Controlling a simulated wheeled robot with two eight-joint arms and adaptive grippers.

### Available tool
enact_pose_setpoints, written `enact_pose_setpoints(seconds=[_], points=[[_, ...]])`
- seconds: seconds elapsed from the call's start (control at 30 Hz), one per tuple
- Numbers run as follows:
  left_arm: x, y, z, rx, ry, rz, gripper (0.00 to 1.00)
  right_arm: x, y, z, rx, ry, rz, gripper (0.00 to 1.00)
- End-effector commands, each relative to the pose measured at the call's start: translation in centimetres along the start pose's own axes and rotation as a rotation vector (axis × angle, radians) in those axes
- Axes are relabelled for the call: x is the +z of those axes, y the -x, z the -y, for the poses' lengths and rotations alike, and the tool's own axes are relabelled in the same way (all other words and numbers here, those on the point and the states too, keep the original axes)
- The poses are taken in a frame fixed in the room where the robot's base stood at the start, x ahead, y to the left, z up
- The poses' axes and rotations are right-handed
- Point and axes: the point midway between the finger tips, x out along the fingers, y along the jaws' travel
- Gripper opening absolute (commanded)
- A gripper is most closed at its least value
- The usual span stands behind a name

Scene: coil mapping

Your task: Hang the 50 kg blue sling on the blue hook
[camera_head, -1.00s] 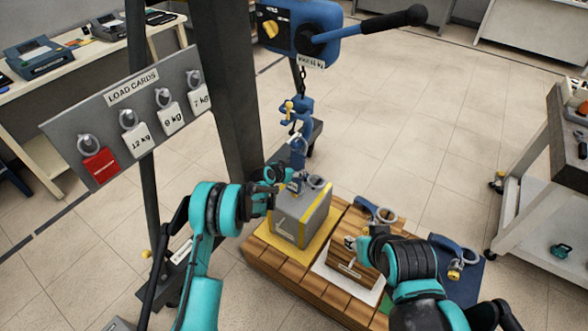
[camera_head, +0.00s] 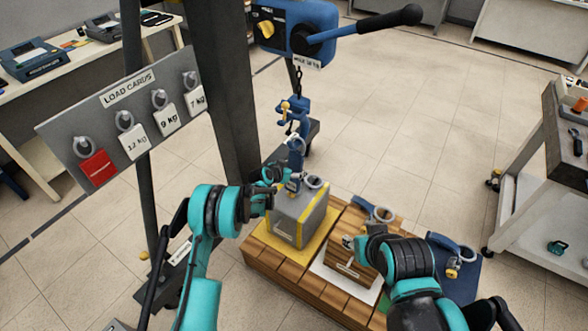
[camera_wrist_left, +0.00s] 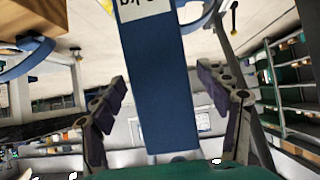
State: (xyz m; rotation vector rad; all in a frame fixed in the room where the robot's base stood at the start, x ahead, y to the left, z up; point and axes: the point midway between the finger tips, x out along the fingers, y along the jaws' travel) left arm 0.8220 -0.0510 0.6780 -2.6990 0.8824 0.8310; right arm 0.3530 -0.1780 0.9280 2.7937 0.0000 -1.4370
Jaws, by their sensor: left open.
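The blue hook (camera_head: 292,112) hangs on a chain under the blue hoist. A blue sling (camera_head: 295,158) stands upright between the hook and the grey block (camera_head: 299,217), its top just beneath the hook; I cannot tell whether it is looped over it. A grey shackle (camera_head: 314,181) is at its lower end. My left gripper (camera_head: 274,181) is beside the sling's lower part. In the left wrist view the blue strap (camera_wrist_left: 152,80), with a partly cut-off white kg label, passes between the open fingers, apart from both. My right gripper (camera_head: 350,243) is by the wooden crate (camera_head: 352,267); its fingers are mostly hidden.
More blue slings lie on the crate (camera_head: 372,208) and on the blue mat (camera_head: 455,252). The load card board (camera_head: 128,128) stands left beside the dark post (camera_head: 222,90). The hoist (camera_head: 300,27) is overhead. A grey cart (camera_head: 535,205) stands right. Open floor lies behind the pallet.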

Motion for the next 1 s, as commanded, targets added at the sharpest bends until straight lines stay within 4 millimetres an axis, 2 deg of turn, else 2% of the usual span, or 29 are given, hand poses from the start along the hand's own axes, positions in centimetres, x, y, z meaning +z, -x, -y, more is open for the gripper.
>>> enact_pose_setpoints(seconds=[0.17,0.5,0.6,0.77,1.0], points=[[-0.1,1.5,0.1,-0.001,0.001,0.000,0.75,0.0,0.0,0.0,0.000,0.000,0.000,0.40],[0.0,8.8,0.1,-0.001,0.002,0.000,0.75,0.0,0.0,0.0,0.000,0.000,0.000,0.40],[0.0,10.3,0.1,-0.001,0.001,0.000,0.75,0.0,0.0,0.0,0.000,0.000,0.000,0.40],[0.0,11.7,0.0,0.000,0.001,-0.001,0.75,0.0,0.0,0.0,0.000,0.000,0.000,0.40],[-0.2,12.3,0.0,-0.002,0.003,0.001,0.75,0.0,0.0,0.0,0.000,0.000,0.000,0.40]])
